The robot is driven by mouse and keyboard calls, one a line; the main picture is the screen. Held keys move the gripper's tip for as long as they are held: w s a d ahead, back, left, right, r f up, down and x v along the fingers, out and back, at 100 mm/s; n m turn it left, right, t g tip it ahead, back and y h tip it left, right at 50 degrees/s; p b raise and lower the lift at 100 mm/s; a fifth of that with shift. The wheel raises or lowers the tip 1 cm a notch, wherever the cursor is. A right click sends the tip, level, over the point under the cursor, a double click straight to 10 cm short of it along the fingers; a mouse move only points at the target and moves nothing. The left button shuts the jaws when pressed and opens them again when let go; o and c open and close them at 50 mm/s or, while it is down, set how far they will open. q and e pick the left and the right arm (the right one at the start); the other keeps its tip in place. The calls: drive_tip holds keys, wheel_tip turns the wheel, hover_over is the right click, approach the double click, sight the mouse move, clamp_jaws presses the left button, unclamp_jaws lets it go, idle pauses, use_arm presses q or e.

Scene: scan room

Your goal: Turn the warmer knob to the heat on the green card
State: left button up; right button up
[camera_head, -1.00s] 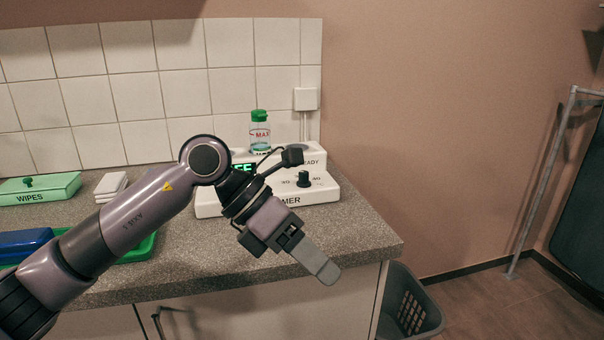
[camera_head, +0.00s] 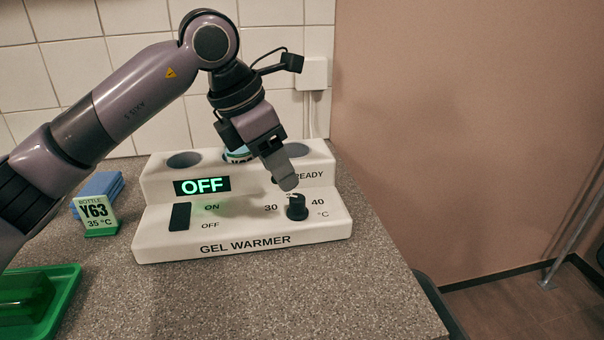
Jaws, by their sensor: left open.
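The white gel warmer (camera_head: 160,242) stands on the counter, its lit display (camera_head: 202,186) reading OFF. Its black knob (camera_head: 297,208) is at the front right, between the marks 30 and 40 °C; the mark above it is hidden by my gripper. The card (camera_head: 96,211) on a green base stands left of the warmer and reads Bottle Y63, 35 °C. My left gripper (camera_head: 284,172) is open and empty, pointing down above and just behind the knob. Whether it touches the knob is hard to tell. My right gripper is not in view.
A black rocker switch (camera_head: 180,217) marked ON and OFF is on the warmer's left. A bottle (camera_head: 238,154), mostly hidden by my gripper, sits in a rear well. Blue cloths (camera_head: 98,190) and a green tray (camera_head: 60,308) lie left. The counter (camera_head: 270,300) in front is clear.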

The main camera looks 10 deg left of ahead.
sight(296, 197)
use_arm(q)
drive_tip(key=shift+x, duration=3.6)
drive_tip(key=shift+r, duration=0.1)
drive_tip(key=shift+w, duration=0.1)
clamp_jaws()
